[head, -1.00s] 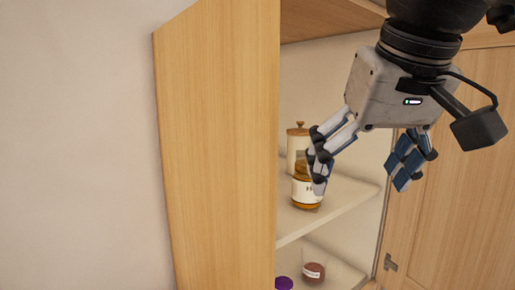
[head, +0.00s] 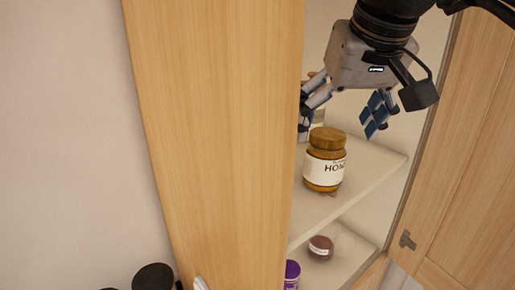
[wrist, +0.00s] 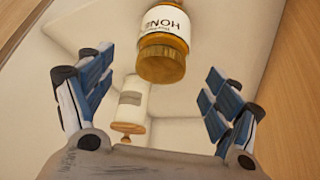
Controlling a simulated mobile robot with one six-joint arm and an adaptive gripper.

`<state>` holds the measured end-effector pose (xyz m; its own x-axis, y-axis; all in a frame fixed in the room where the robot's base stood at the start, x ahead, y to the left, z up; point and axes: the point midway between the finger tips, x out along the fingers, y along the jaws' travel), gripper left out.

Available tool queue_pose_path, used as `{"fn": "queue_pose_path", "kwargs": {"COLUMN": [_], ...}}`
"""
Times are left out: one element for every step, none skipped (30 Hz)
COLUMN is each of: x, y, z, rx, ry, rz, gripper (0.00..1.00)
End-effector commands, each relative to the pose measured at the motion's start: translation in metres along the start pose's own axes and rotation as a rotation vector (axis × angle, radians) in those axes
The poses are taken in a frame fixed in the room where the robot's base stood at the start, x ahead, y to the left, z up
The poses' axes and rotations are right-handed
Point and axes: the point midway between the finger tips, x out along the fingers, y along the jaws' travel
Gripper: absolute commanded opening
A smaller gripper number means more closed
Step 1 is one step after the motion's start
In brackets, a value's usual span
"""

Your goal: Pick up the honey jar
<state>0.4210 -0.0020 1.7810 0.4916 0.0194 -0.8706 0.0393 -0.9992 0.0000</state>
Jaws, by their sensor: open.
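The honey jar (head: 325,160), amber with a brown lid and a white label, stands upright on the cabinet's upper shelf (head: 365,178) in the head view. In the wrist view the honey jar (wrist: 164,40) appears upside down at the top centre, beyond the fingertips. My gripper (head: 340,110) is open and empty, above and behind the jar in the head picture. In the wrist view my gripper (wrist: 150,88) has its fingers spread wide, with nothing between them in contact.
A white canister (wrist: 131,105) with a wooden lid stands near the honey jar. The open cabinet door (head: 215,140) is close on the left. A small brown-lidded jar (head: 320,248) and a purple container (head: 292,273) sit on the lower shelf. A dark lid (head: 153,277) shows bottom left.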

Motion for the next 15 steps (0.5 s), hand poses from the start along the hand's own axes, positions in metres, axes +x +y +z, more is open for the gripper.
{"fn": "queue_pose_path", "kwargs": {"x": [0.006, 0.009, 0.011, 0.012, 0.014, 0.016, 0.018, 0.021, 0.026, 0.031, 0.036, 0.042, 0.047, 0.051, 0.056], "y": [0.0, 0.0, 0.0, 0.0, 0.0, 0.0, 0.0, -0.001, -0.001, -0.001, -0.001, -0.002, -0.002, -0.002, -0.002], "z": [0.001, 0.001, 0.0, 0.0, 0.0, 0.0, 0.0, 0.0, 0.001, 0.001, 0.001, 0.001, 0.001, 0.001, 0.001], "rx": [0.0, 0.0, 0.0, 0.0, 0.0, 0.0, 0.0, 0.0, 0.0, -0.001, -0.001, -0.001, -0.001, 0.0, 0.0], "ry": [0.0, 0.0, 0.002, 0.002, 0.002, 0.001, 0.0, 0.0, -0.001, -0.002, -0.002, -0.002, -0.002, -0.002, -0.001], "rz": [0.0, 0.0, 0.0, 0.0, 0.0, 0.0, 0.0, 0.0, 0.0, 0.0, 0.0, 0.0, 0.0, 0.0, 0.0], "gripper": [0.83, 0.83, 0.83, 0.83, 0.83, 0.83, 0.83, 0.83, 0.83, 0.83, 0.83, 0.83, 0.83, 0.83, 0.83]}}
